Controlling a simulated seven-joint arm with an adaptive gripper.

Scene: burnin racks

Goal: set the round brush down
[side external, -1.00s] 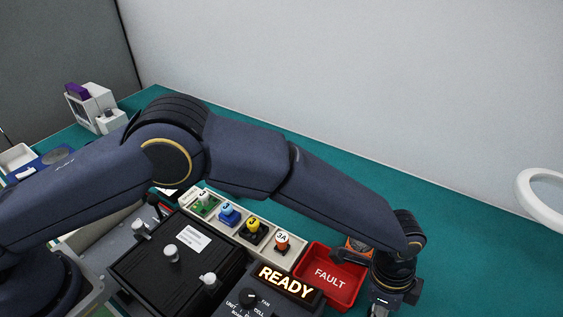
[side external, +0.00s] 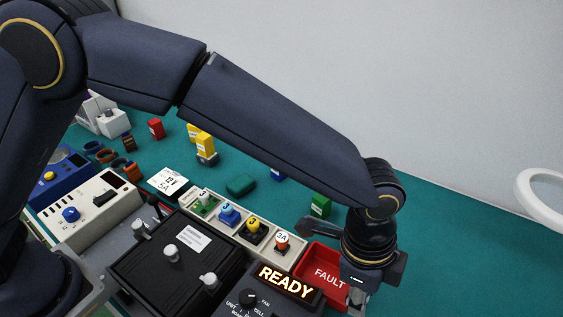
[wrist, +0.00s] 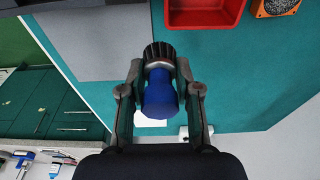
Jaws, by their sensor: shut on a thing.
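The round brush (wrist: 160,92) has a blue handle, a pale metal collar and a dark ribbed head. In the wrist view my gripper (wrist: 156,74) is shut on it, with one finger on each side near the collar. The dark head points to the top of that view. The brush appears to be above the bench; its height is unclear. In the side view my gripper (side external: 358,298) is at the lower right, beside the red FAULT tray, and the brush cannot be made out there.
The red FAULT tray (side external: 328,278) also shows in the wrist view (wrist: 205,14), next to an orange fan unit (wrist: 277,6). A grey mat (wrist: 95,42) lies left of the brush. Teal bench surface (wrist: 232,85) is clear to the right. A READY display (side external: 287,281) stands near the tray.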

